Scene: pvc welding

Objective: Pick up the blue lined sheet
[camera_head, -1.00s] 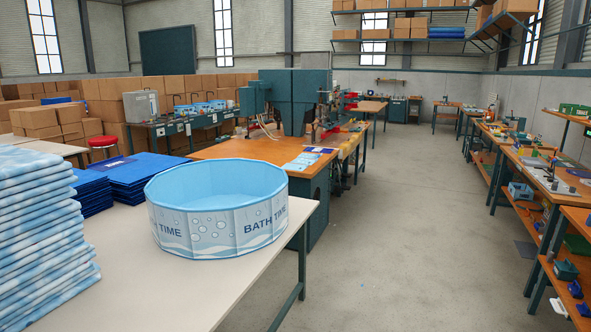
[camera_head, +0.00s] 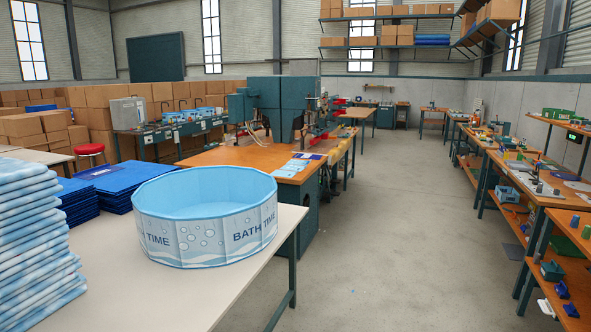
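Several blue sheets lie folded in stacks on the white table. One dark blue stack (camera_head: 133,187) sits behind the round tub, and a second dark blue stack (camera_head: 78,203) lies to its left. A tall stack of light blue and white patterned sheets (camera_head: 30,245) stands at the left edge, cut off by the frame. I cannot tell which of these is the blue lined sheet. Neither of my grippers shows in the head view.
A round blue tub marked "BATH TIME" (camera_head: 205,235) stands on the white table (camera_head: 130,290). Behind it is an orange-topped bench (camera_head: 235,155) with a large green machine (camera_head: 285,105). Shelved workbenches (camera_head: 540,185) line the right. The grey floor (camera_head: 400,230) between is clear.

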